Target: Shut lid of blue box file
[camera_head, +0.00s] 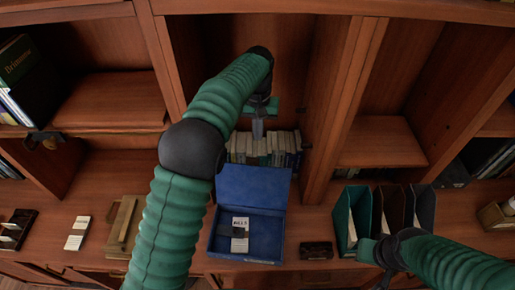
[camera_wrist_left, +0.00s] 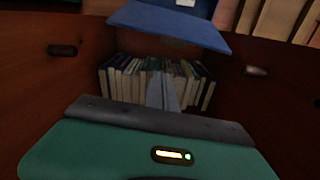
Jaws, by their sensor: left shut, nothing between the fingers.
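The blue box file (camera_head: 270,232) stands open on the wooden counter, with a white labelled item (camera_head: 240,222) inside. Its lid (camera_head: 252,186) is raised and leans back at the rear. My left gripper (camera_head: 258,130) is shut and empty, above and behind the lid, in front of a row of books. In the left wrist view its closed fingers (camera_wrist_left: 163,92) point at the books, and a blue panel (camera_wrist_left: 170,24), which looks like the lid, shows at the top, apart from the fingers. My right gripper (camera_head: 384,252) is low at the right; its fingers are unclear.
A row of books (camera_head: 262,150) stands in the recess behind the box. Upright file holders (camera_head: 390,212) stand to the right, with a small dark object (camera_head: 317,250) between. Wooden boards (camera_head: 124,225) and white cards (camera_head: 77,232) lie to the left. Shelf uprights (camera_head: 340,100) flank the recess.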

